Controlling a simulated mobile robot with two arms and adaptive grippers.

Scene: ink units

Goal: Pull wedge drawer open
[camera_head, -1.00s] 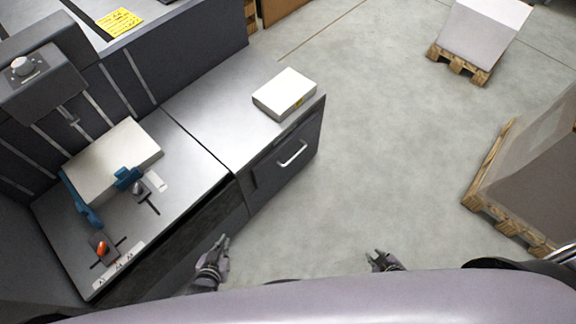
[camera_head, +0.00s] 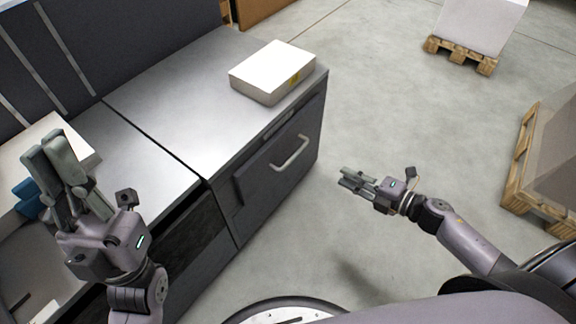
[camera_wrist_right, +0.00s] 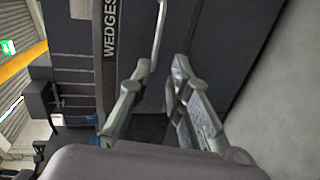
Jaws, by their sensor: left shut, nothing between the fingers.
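The wedge drawer (camera_head: 262,172) is a dark front in the end of the grey cabinet, with a pale bar handle (camera_head: 291,153). It looks closed. In the right wrist view the drawer's "WEDGES" label (camera_wrist_right: 110,28) and its handle (camera_wrist_right: 159,35) show beyond the fingers. My right gripper (camera_head: 344,176) is open and empty, right of the handle and apart from it, pointing toward the drawer; its fingers (camera_wrist_right: 162,64) show in the right wrist view. My left gripper (camera_head: 45,148) is shut and empty, raised over the left part of the bench.
A white box (camera_head: 272,70) lies on the cabinet top (camera_head: 190,95). A pale block (camera_head: 30,140) and a blue part (camera_head: 27,195) are partly hidden behind my left gripper. Open floor lies right of the drawer. Loaded pallets (camera_head: 460,55) stand farther right.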

